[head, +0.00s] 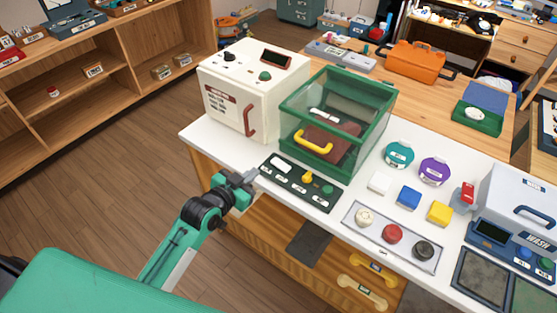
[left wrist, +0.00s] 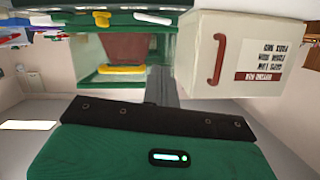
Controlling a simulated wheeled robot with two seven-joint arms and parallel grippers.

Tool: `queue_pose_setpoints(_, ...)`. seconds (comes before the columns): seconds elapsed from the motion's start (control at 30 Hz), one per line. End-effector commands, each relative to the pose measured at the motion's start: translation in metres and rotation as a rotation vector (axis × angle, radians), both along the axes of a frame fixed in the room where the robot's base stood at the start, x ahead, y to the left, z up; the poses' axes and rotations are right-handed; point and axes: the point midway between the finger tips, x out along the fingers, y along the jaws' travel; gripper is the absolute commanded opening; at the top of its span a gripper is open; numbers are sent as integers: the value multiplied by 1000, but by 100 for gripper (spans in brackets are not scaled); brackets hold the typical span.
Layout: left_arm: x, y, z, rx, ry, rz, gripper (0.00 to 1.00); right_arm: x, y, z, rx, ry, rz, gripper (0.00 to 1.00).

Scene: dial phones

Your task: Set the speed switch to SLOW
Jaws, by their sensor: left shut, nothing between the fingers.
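A dark green control panel (head: 318,201) lies on the white table top in front of the green glass-sided case. It carries a white switch (head: 281,162), a yellow knob (head: 307,176) and a green button (head: 328,189). Its labels are too small to read, so I cannot tell which control is the speed switch or its setting. My left gripper (head: 247,179) is shut and empty, just left of the panel's left end and apart from the controls. In the left wrist view, which looks upside down, the shut grey fingers (left wrist: 164,88) point toward the case. My right gripper is not in view.
A white box with a red handle (head: 248,121) and the green case (head: 337,125) stand behind the panel. A tray with round knobs (head: 392,235) and coloured blocks (head: 408,197) lie to the right. The floor at left is clear.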

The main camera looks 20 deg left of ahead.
Motion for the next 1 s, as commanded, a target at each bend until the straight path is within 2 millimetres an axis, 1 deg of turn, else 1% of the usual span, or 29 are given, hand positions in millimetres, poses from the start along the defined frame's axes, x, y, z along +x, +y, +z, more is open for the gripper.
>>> queue_pose_setpoints(0.03,-1,-1,7,0,-11,-5,0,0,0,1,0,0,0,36)
queue_pose_setpoints(0.13,-1,-2,13,-1,-20,-9,0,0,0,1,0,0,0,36)
queue_pose_setpoints(0.43,0,-2,13,-1,-20,-9,0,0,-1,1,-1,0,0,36)
queue_pose_setpoints(0.57,5,-4,12,-2,-19,-8,0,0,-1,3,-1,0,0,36)
queue_pose_setpoints(0.67,17,-8,10,-3,-20,-8,0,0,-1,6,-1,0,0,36)
queue_pose_setpoints(1.0,76,-27,-4,-3,-19,-8,0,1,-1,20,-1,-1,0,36)
